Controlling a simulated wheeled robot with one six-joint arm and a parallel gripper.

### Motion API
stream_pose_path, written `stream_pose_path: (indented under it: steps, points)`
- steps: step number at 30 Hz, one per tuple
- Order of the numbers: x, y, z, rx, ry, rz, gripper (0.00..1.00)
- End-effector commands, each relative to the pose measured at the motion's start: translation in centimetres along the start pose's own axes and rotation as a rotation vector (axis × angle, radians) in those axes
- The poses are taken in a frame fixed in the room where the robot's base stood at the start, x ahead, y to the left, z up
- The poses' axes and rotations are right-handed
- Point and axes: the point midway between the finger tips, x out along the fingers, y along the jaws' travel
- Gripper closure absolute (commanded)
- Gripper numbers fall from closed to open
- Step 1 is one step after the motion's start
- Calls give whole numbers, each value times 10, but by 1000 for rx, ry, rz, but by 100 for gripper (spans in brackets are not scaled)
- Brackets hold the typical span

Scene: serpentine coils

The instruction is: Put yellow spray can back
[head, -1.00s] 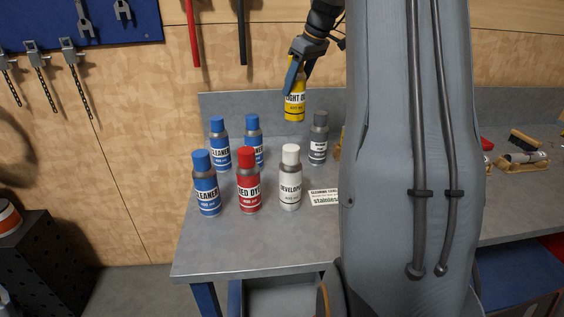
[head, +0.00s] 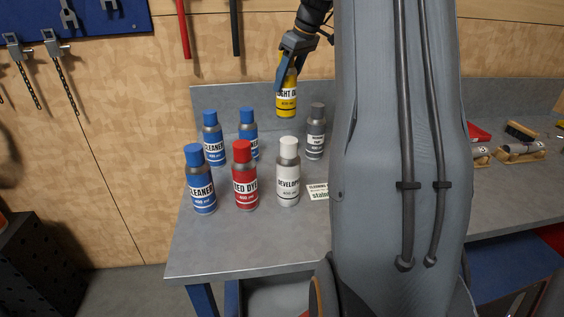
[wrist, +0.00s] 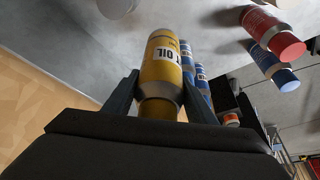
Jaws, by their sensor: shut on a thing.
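The yellow spray can (head: 287,100), labelled as light oil, is upright in the air above the back of the grey workbench (head: 260,250). My gripper (head: 284,73) is shut on its upper part from above. In the wrist view the yellow can (wrist: 162,60) sits between the two fingers of my gripper (wrist: 158,95). Below and around it on the bench stand blue-capped cleaner cans (head: 213,140), a red dye can (head: 245,177), a white-capped developer can (head: 288,173) and a grey can (head: 315,133).
A small label card (head: 318,191) lies right of the developer can. My large grey arm link hides the bench's middle. Brushes (head: 520,145) lie on the right. The bench's front part is clear. A low backsplash (head: 220,95) runs along the back.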

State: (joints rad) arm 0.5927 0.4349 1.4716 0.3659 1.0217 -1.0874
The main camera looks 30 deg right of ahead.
Motion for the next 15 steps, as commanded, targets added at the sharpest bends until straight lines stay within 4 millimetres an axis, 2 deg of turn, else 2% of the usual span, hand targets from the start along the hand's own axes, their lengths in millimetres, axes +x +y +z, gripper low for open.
stream_pose_path:
  steps: [15]
  points:
    - [64, 6, 8, 0, 1, 1, 82]
